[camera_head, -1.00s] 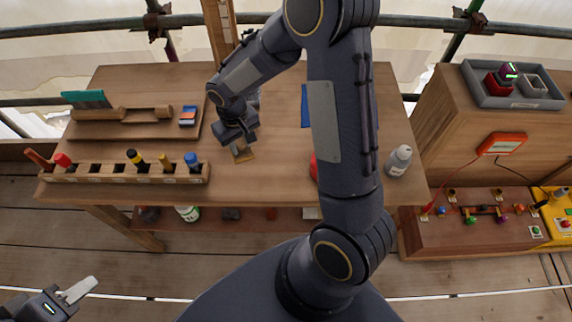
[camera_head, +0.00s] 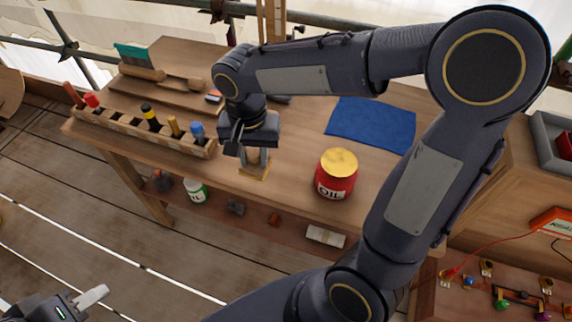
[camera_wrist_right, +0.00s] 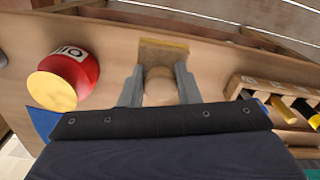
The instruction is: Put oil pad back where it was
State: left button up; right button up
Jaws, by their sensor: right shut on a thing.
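A wooden pad block with a round knob handle, seemingly the oil pad (camera_head: 254,172), is under my right gripper (camera_head: 250,148) near the bench's front edge. In the right wrist view, the fingers (camera_wrist_right: 160,88) are shut on the round knob, and the tan pad block (camera_wrist_right: 164,52) with a yellowish edge lies beyond it. I cannot tell whether the block touches the bench top. A red oil pot (camera_head: 337,178) with a yellow top stands right of it; the pot also shows in the right wrist view (camera_wrist_right: 76,72). My left gripper (camera_head: 85,300) is low at the left, away from the bench; its jaws are unclear.
A wooden rack (camera_head: 130,128) with several coloured-handled tools stands left along the bench's front. A blue cloth (camera_head: 372,124) lies behind the pot. A wooden board (camera_head: 165,75) with tools is at the back left. Bench top between gripper and pot is clear.

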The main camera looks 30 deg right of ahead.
jog(key=d+f, duration=0.2)
jog(key=w+d+f, duration=0.1)
jog(key=d+f, duration=0.1)
jog(key=d, duration=0.1)
jog(key=w+d+f, duration=0.1)
jog(key=d+f, duration=0.2)
jog(key=shift+d+p, duration=0.2)
jog(key=shift+p, duration=0.15)
jog(key=shift+w+d+f, duration=0.1)
jog(key=shift+d+f, duration=0.05)
jog(key=shift+f, duration=0.85)
jog(key=shift+w+d+f, duration=0.1)
jog(key=shift+f, duration=0.85)
jog(key=shift+f, duration=0.2)
jog(key=o, duration=0.9)
jog(key=shift+o, duration=0.2)
jog(key=shift+r, duration=0.15)
